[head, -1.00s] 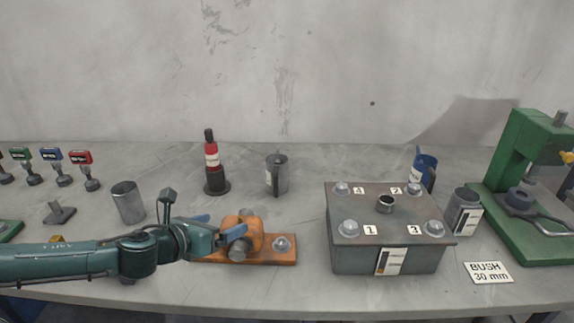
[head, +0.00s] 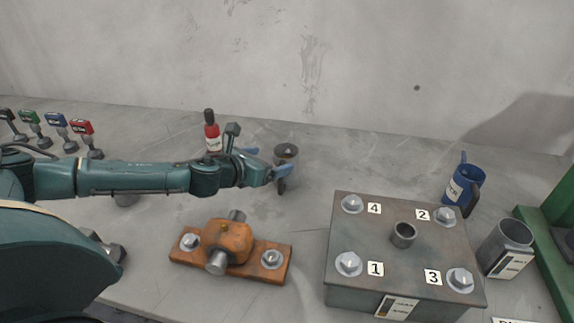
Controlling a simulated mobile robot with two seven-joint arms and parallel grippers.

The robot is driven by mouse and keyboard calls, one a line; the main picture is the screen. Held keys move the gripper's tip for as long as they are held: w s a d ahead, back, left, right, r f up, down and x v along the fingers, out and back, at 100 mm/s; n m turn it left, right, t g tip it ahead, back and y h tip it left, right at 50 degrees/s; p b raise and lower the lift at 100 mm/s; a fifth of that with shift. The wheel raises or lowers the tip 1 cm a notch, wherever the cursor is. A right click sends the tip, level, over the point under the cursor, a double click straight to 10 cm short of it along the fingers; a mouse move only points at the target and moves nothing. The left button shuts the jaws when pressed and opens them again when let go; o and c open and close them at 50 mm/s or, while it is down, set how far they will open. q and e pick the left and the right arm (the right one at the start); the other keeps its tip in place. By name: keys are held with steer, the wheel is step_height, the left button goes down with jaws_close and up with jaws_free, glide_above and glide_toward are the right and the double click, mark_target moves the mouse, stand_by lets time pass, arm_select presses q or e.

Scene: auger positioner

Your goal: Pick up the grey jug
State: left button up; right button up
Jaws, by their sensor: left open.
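The grey jug (head: 288,155) stands upright at the back of the bench, beyond the orange bearing block. My left gripper (head: 271,161) is open, with its blue fingers just left of the jug, pointing at it. The near finger overlaps the jug's lower left part in the picture. I cannot tell whether it touches. The jug's lower part is partly hidden. My right gripper is out of view.
A red bottle (head: 212,135) stands behind my left forearm. The orange bearing block (head: 229,242) lies in front.

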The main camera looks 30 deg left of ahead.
mark_target(280, 155)
arm_select(q)
steer(key=x, duration=0.7)
steer(key=shift+w, duration=0.3)
steer(key=shift+c, duration=0.6)
steer(key=c, duration=1.2)
